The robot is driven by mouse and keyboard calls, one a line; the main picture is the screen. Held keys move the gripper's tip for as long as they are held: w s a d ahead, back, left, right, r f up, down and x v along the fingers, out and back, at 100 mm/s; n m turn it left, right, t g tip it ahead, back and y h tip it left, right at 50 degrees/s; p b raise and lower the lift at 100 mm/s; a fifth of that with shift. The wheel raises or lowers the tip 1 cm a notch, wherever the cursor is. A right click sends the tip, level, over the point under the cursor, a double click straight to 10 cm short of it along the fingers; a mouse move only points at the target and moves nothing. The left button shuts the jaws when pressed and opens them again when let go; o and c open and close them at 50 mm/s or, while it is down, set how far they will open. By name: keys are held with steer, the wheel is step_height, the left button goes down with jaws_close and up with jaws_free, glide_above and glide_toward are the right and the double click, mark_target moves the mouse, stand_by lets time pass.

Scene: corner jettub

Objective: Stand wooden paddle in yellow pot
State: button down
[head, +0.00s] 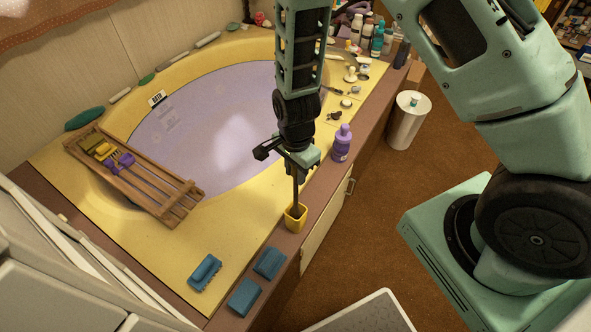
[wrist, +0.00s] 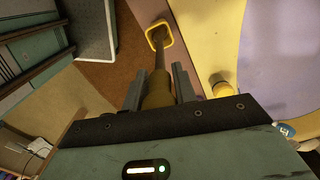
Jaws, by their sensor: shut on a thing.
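The yellow pot (head: 296,222) stands upright on the brown ledge at the tub's front right edge; its square rim (wrist: 149,34) also shows at the top of the wrist view. My gripper (head: 297,172) is above the pot, shut on the wooden paddle (head: 295,193). The paddle hangs about upright, and its lower end reaches into the pot's opening. In the wrist view the paddle (wrist: 158,88) runs from between the fingers (wrist: 157,88) to the pot. Whether it touches the pot's floor is hidden.
A purple bottle (head: 342,143) stands close behind the gripper. Blue blocks (head: 270,263) lie on the ledge in front of the pot. A wooden rack (head: 135,175) spans the tub's left corner. Bottles and small items line the far ledge. A white bin (head: 407,122) stands on the floor.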

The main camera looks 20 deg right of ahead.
steer(key=shift+f, duration=0.35)
stand_by(0.3)
steer(key=c, duration=1)
jaws_free()
steer(key=shift+c, duration=0.2)
steer(key=shift+r, duration=0.1)
step_height(320, 180, up, 17)
steer(key=p, duration=0.1)
steer(key=shift+r+p, duration=0.15)
steer(key=shift+p, duration=0.2)
steer(key=s+a+r+n, duration=0.3)
steer(key=s+r+n, duration=0.2)
steer(key=s+n, duration=0.4)
steer(key=s+a+r+n, duration=0.3)
steer(key=s+r+n, duration=0.1)
steer(key=s+n, duration=0.6)
steer(key=n, duration=0.3)
steer(key=shift+r+y, duration=0.3)
steer(key=shift+r, duration=0.05)
